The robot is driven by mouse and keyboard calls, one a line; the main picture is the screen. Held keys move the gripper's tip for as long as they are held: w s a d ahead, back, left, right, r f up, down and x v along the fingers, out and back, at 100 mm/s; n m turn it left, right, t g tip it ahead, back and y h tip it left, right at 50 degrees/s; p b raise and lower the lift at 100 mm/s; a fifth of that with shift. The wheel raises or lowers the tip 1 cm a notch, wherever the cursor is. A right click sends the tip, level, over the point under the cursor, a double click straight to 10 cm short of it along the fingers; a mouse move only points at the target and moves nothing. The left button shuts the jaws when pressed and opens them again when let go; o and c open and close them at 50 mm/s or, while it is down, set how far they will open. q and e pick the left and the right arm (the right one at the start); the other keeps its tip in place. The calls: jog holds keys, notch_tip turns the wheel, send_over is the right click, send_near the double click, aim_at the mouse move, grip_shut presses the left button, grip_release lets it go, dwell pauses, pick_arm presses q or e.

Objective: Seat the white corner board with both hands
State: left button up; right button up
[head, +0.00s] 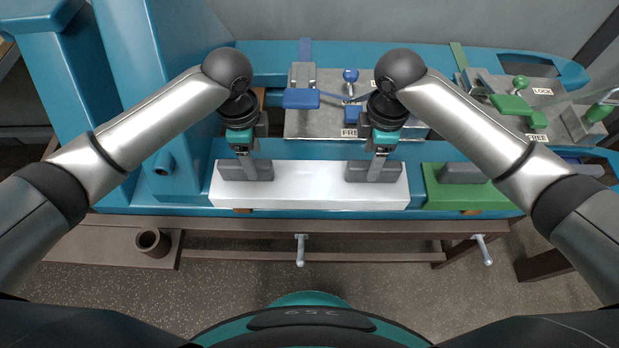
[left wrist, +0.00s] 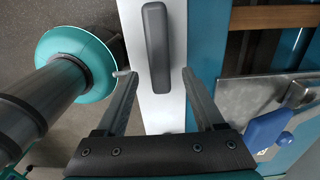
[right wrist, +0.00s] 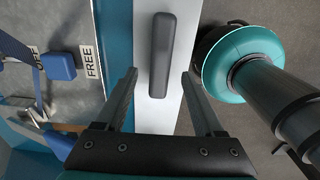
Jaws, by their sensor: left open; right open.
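The white corner board (head: 311,188) lies lengthwise along the front of the blue frame, with two dark grey grips on its top. My left gripper (head: 245,168) is over the left grip (head: 262,171). In the left wrist view the open fingers (left wrist: 157,76) stand either side of the board, with the left grip (left wrist: 156,50) between and beyond their tips. My right gripper (head: 379,168) is over the right grip (head: 357,172). In the right wrist view its fingers (right wrist: 160,76) are open, with the right grip (right wrist: 161,55) between and beyond their tips. Contact with either grip cannot be told.
A green board (head: 440,196) with a grey grip lies right of the white one. Behind are metal plates with a blue lever (head: 301,98) and a green lever (head: 511,104), labelled FREE and LOCK. A brown bench rail (head: 330,227) runs in front.

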aim_at(255, 163)
pick_arm(q)
jog(key=shift+f, duration=1.9)
pick_arm(e)
jog(key=shift+f, duration=1.9)
pick_arm(q)
grip_shut()
pick_arm(e)
grip_shut()
pick_arm(q)
jog(key=shift+r, duration=0.1)
pick_arm(e)
jog(key=shift+r, duration=0.1)
